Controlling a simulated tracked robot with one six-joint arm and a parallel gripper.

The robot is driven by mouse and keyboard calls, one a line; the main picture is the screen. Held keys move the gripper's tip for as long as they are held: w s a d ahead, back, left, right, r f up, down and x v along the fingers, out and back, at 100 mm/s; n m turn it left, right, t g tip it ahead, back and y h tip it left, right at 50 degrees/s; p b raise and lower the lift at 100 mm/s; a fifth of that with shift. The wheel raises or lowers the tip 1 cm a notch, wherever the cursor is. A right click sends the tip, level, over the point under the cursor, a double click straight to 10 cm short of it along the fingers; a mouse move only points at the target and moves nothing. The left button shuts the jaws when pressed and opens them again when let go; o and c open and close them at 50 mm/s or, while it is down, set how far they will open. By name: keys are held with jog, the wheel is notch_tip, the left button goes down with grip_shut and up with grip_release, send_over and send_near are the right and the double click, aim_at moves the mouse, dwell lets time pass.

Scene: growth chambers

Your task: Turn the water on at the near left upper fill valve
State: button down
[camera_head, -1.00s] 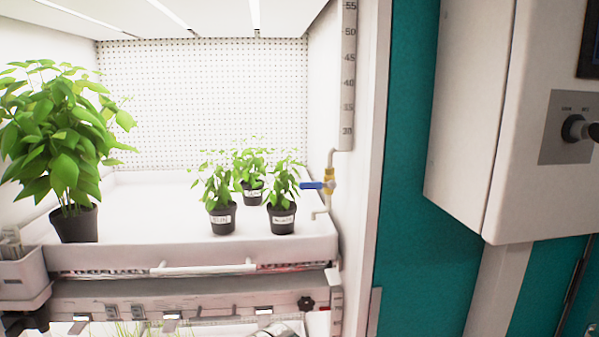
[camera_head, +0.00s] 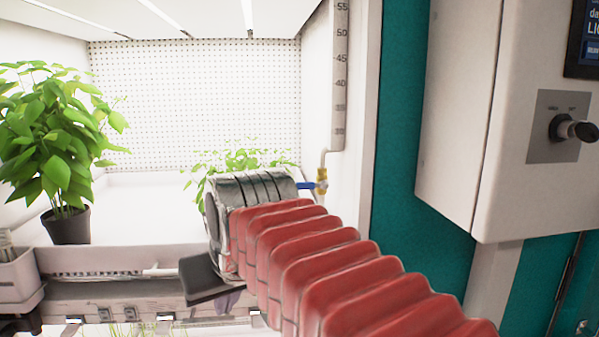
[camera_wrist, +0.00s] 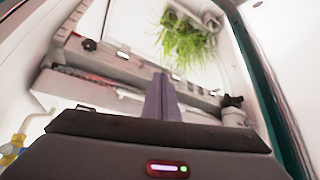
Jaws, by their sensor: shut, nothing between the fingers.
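The fill valve (camera_head: 321,182) has a yellow body on a white pipe at the right side of the upper shelf, under a scale. Its blue lever (camera_head: 306,186) points left, crosswise to the upright pipe; my wrist covers its left end. The yellow valve body (camera_wrist: 10,152) also shows at the lower left edge of the wrist view, with a bit of blue. My gripper (camera_wrist: 160,88) is shut and empty in the wrist view, its fingers apart from the valve. In the head view my wrist and red-sleeved arm hide most of the gripper.
A large potted plant (camera_head: 68,222) stands at the left on the white upper tray (camera_head: 120,258). Smaller plants (camera_head: 240,160) are mostly hidden behind my wrist. A white control box (camera_head: 470,120) with a black knob is at the right. Grass (camera_wrist: 184,42) shows in the wrist view.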

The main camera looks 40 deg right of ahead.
jog(key=w+d+r+m+h, duration=0.1)
jog(key=d+r+m+h, duration=0.1)
jog(key=d+r, duration=0.8)
jog(key=w+d+r+m+t+h, duration=0.1)
jog(key=d+r+m, duration=0.1)
jog(key=d+r, duration=0.8)
notch_tip(320, 180, up, 6)
jog(key=shift+w+d+r+m+h, duration=0.1)
jog(key=shift+w+d+m+h, duration=0.1)
jog(key=shift+d+m+h, duration=0.15)
jog(key=shift+d, duration=0.1)
send_over(311, 186)
jog(key=a, duration=0.2)
notch_tip(311, 186, down, 7)
jog(key=shift+s+a+f, duration=0.1)
jog(key=shift+a+f, duration=0.05)
jog(key=shift+f, duration=0.9)
jog(key=shift+s+a+f, duration=0.1)
jog(key=shift+f, duration=0.95)
jog(key=shift+d, duration=0.1)
